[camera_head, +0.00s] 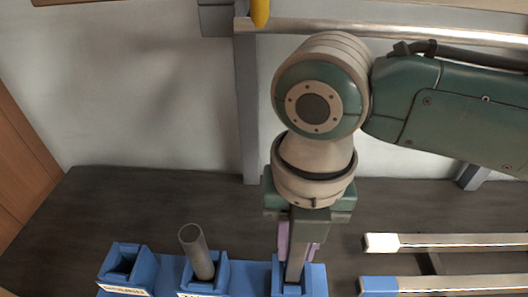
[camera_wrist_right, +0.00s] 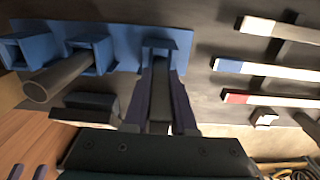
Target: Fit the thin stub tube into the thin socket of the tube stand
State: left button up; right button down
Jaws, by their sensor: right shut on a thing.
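The blue tube stand (camera_head: 237,279) is at the bottom of the head view, with three square sockets in a row. The left socket (camera_head: 124,262) is empty, and a round grey tube (camera_head: 197,252) leans in the middle one. My right gripper (camera_head: 298,238) is above the right-hand socket (camera_head: 313,281), shut on the thin stub tube (camera_head: 295,262). The tube's lower end is at this socket's mouth and appears inside it; its depth is hidden. In the wrist view, the tube (camera_wrist_right: 160,92) runs between the fingers towards the socket (camera_wrist_right: 160,43). My left gripper is out of view.
Light metal bars, with white (camera_head: 382,243), blue (camera_head: 380,286) and red (camera_wrist_right: 236,98) ends, lie to the right of the stand. A grey upright post (camera_head: 247,110) and a rail stand behind. Bare dark tabletop (camera_head: 130,205) lies behind and left of the stand.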

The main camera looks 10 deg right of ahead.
jog(key=shift+f+b, duration=0.3)
jog(key=shift+f, duration=0.35)
jog(key=c, duration=0.7)
grip_release()
jog(key=shift+r, duration=0.1)
